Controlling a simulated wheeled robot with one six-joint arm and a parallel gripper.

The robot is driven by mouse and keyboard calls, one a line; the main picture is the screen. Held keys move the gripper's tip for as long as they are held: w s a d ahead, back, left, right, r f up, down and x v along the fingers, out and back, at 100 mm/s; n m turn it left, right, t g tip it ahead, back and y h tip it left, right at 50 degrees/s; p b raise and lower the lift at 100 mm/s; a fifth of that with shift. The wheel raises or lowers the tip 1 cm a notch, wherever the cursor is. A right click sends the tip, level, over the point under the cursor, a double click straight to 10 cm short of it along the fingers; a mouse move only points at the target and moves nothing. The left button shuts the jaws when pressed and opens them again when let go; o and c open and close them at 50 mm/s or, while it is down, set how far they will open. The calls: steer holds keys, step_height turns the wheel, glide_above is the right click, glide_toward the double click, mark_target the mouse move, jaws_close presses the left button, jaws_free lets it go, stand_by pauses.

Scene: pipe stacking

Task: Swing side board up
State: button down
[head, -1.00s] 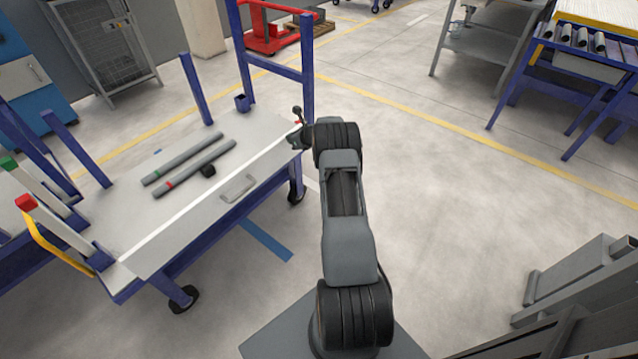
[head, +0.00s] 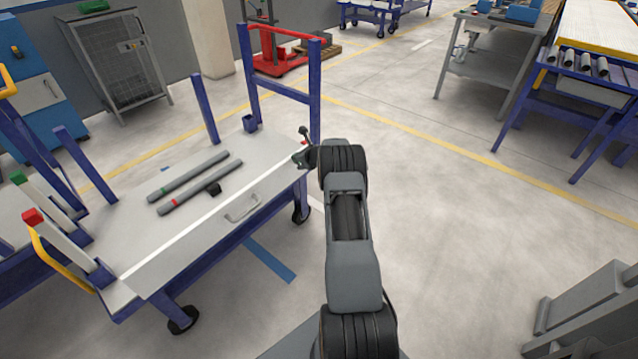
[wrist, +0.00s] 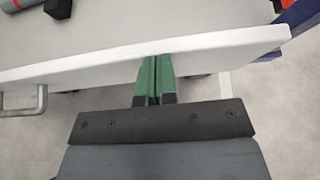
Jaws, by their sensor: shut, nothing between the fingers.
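The side board (head: 215,235) is a pale grey panel with a metal handle along the near long side of the blue-framed cart. A bright white line runs along its upper side. In the wrist view its thick white edge (wrist: 100,65) crosses the picture, with the handle (wrist: 40,103) at left. My gripper (head: 302,157) is at the board's right end. In the wrist view my gripper's green fingers (wrist: 155,75) are together and empty, reaching up to the lower side of that edge. Their tips seem partly hidden by it; I cannot tell whether they touch.
Two grey pipes, one with a green band (head: 188,176) and one with a red band (head: 200,187), lie on the cart's top. Blue posts (head: 205,110) and an end frame (head: 283,90) rise from the cart. The floor (head: 460,230) to the right is clear.

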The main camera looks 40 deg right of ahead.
steer(key=p+v, duration=0.1)
steer(key=v, duration=1.1)
steer(key=shift+d+r, duration=0.2)
steer(key=shift+r, duration=0.25)
steer(key=s+a+f+n+g+y, duration=0.2)
steer(key=s+a+f+n+g, duration=0.1)
steer(key=s+a+n, duration=0.3)
steer(key=s+a+r+n+g+p, duration=0.4)
steer(key=s+a+r+n+p, duration=0.15)
steer(key=a+r+n, duration=0.45)
steer(key=s+a+r+n+h+p, duration=0.1)
steer(key=s+a+r+n+p, duration=0.4)
steer(key=r, duration=0.4)
steer(key=s+a+r+n+h+p, duration=0.2)
steer(key=s+a+r+n+p, duration=0.3)
steer(key=r, duration=0.4)
steer(key=s+a+r+n+h+p, duration=0.1)
steer(key=s+a+r+n+p, duration=0.4)
steer(key=r, duration=0.5)
steer(key=shift+s+a+n+g+h, duration=0.3)
steer(key=shift+s+a+n+g, duration=0.15)
steer(key=shift+s+n, duration=0.75)
